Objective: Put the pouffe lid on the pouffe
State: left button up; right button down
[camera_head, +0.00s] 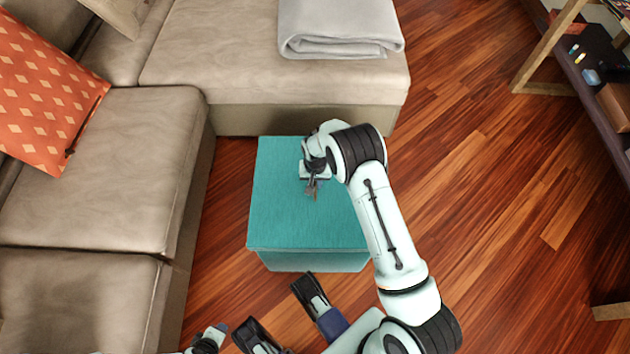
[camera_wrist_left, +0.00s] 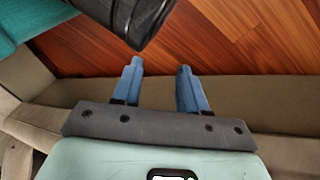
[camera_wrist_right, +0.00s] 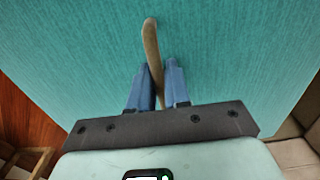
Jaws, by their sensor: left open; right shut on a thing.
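The pouffe lid (camera_head: 290,215) is a flat teal square, seen in the head view directly over the pouffe (camera_head: 315,263), whose lighter teal front shows below the lid's near edge. I cannot tell whether the lid rests flush or hangs slightly above. My right gripper (camera_head: 313,190) is over the lid, shut on its thin tan handle (camera_wrist_right: 152,50), which stands up between the fingers in the right wrist view. My left gripper (camera_wrist_left: 160,67) is open and empty, away from the lid; its wrist view shows floor and sofa.
A beige sofa (camera_head: 100,145) runs along the left and behind the pouffe, with an orange cushion (camera_head: 45,90) and a folded grey blanket (camera_head: 340,25) on it. A shelf (camera_head: 595,80) stands at the right. The wooden floor (camera_head: 500,200) between is clear.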

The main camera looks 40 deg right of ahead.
jog(key=shift+w, duration=0.1)
jog(key=c, duration=1)
grip_release()
jog(key=shift+f, duration=0.1)
notch_tip(320, 180, up, 7)
jog(key=shift+p, duration=1)
pick_arm(q)
jog(key=shift+g+h, duration=0.3)
jog(key=shift+g, duration=0.1)
jog(key=s+r, duration=0.1)
jog(key=s+d+r+p, duration=0.1)
jog(key=s+r, duration=0.1)
jog(key=r, duration=0.1)
jog(key=shift+d, duration=0.35)
pick_arm(e)
notch_tip(320, 180, up, 7)
jog(key=shift+f, duration=0.2)
pick_arm(q)
jog(key=shift+s+f, duration=0.1)
